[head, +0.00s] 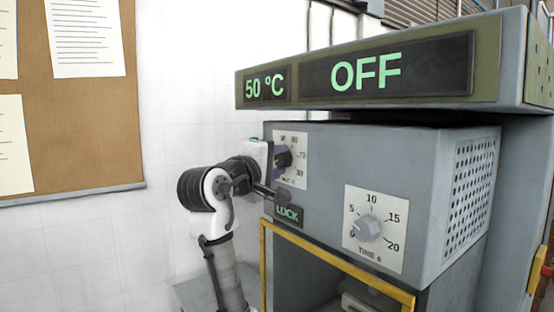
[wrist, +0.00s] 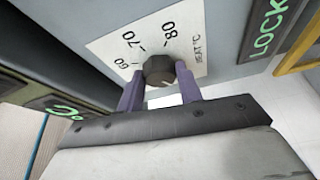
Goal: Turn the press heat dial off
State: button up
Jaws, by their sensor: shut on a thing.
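The heat dial (wrist: 158,69) is a dark round knob on a white plate marked HEAT °C in the wrist view. In the head view its plate (head: 291,139) is on the press front, partly behind my gripper. My gripper (wrist: 160,90) has its two purple fingers on either side of the dial and is shut on it. My gripper (head: 283,159) reaches the dial from the left in the head view. The upper display (head: 365,74) reads 50 °C and OFF in green. Where the dial's pointer stands is hard to tell.
A second dial (head: 367,228), marked TIME s, is on the right of the press front. A LOCK label (head: 288,213) is below the heat dial, with a dark round-ended lever beside it. A yellow frame (head: 336,262) edges the opening below. A cork board (head: 85,160) hangs at left.

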jog(key=shift+n, duration=0.6)
jog(key=o, duration=1)
jog(key=shift+s, duration=0.1)
jog(key=b+v, duration=0.1)
jog(key=v, duration=0.3)
jog(key=b+v, duration=0.2)
jog(key=v, duration=0.3)
jog(key=b+v, duration=0.2)
jog(key=v, duration=0.2)
jog(key=shift+s+a+r, duration=0.25)
jog(key=shift+s, duration=0.1)
